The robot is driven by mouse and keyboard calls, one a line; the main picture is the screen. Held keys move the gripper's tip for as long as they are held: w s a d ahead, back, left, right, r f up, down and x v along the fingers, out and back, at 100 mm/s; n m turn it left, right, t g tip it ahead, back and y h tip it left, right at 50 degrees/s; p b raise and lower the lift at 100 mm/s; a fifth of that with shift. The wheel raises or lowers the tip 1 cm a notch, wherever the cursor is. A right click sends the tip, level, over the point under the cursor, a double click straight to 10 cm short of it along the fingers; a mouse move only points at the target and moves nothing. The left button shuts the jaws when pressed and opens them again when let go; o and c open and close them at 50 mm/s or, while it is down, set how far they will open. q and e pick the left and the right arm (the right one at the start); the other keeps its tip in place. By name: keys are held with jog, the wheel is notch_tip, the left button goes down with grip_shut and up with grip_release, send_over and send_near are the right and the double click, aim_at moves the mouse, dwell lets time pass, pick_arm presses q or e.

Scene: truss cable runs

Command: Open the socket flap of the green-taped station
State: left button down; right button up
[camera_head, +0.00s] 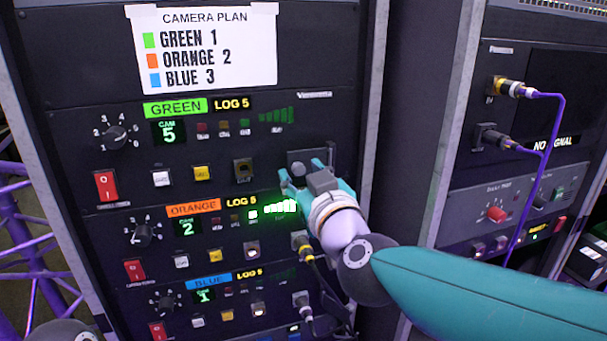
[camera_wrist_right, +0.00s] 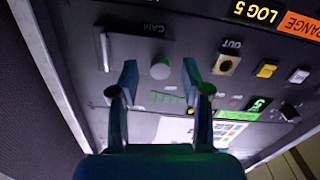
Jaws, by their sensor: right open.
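The green station (camera_head: 174,107) is the top unit of the rack, marked by green tape and a display reading CAM 5. Its CAM socket plate (camera_head: 297,158) is at the right end, with a round grey piece (camera_head: 297,168) on it. In the right wrist view, the CAM plate (camera_wrist_right: 140,50) and round grey piece (camera_wrist_right: 160,68) appear upside down. I cannot tell where the flap is hinged. My right gripper (camera_head: 301,174) is open and empty in front of this plate; its fingertips (camera_wrist_right: 160,70) lie on either side of the grey piece, contact unclear. My left gripper is out of view.
Below are the orange station (camera_head: 194,208) and blue station (camera_head: 208,282), with cables plugged in at their right. A camera plan sheet (camera_head: 205,45) hangs above. Another rack (camera_head: 530,150) with purple cables stands right.

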jog(key=shift+w+a, duration=0.1)
jog(key=shift+w, duration=0.2)
